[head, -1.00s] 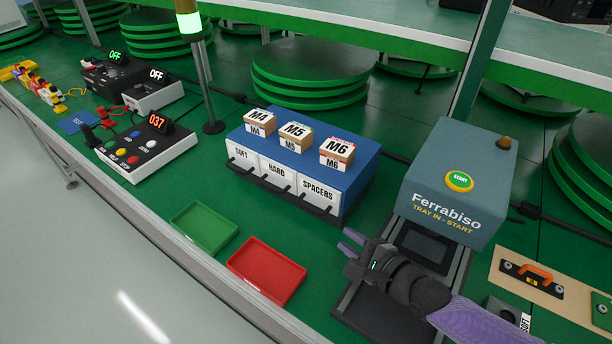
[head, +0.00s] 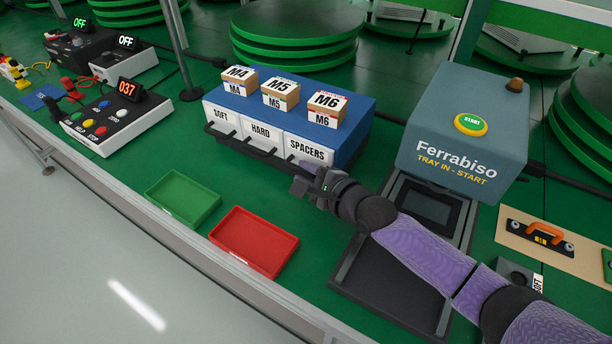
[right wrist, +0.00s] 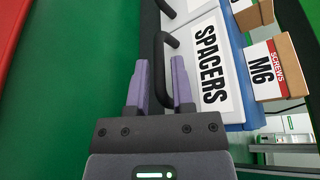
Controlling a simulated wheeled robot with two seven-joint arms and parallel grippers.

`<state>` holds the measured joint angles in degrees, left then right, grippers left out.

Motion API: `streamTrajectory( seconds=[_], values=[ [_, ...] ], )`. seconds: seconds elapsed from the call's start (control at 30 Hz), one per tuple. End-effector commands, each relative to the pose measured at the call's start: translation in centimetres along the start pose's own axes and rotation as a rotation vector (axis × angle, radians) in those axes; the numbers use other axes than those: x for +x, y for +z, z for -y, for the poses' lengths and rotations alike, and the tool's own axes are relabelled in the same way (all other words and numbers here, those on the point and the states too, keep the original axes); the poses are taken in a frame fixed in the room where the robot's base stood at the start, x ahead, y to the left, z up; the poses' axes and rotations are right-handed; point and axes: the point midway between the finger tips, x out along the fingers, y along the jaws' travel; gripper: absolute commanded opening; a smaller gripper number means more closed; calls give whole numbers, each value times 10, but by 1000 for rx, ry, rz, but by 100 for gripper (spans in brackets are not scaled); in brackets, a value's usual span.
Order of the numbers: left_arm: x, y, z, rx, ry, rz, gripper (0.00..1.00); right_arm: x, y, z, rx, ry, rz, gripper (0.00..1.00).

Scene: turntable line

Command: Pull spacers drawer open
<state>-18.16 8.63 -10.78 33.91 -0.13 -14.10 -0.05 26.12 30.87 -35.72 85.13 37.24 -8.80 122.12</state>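The blue cabinet (head: 352,132) has three white drawer fronts, labelled SOFT, HARD and SPACERS, each with a black handle. The spacers drawer (head: 308,148) is the rightmost and looks closed, flush with the others. It also shows in the right wrist view (right wrist: 208,62). My right gripper (head: 304,175) is in front of this drawer. In the right wrist view my right gripper (right wrist: 160,85) has its purple fingers apart, one on each side of the spacers handle (right wrist: 158,55). I see a gap at the fingers, so it is not clamped. My left gripper is not in view.
Small boxes marked M4 (head: 238,80), M5 (head: 281,92) and M6 (head: 326,108) stand on the cabinet. A green tray (head: 183,198) and a red tray (head: 253,241) lie in front. The Ferrabiso machine (head: 462,140) stands right of the cabinet.

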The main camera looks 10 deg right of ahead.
Motion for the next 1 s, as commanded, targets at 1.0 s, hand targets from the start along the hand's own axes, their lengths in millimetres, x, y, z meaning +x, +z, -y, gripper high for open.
streamTrajectory(
  seconds=[1.0],
  values=[
    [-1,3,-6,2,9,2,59,-1,0,-1,2,3,-2,0]
  ],
)
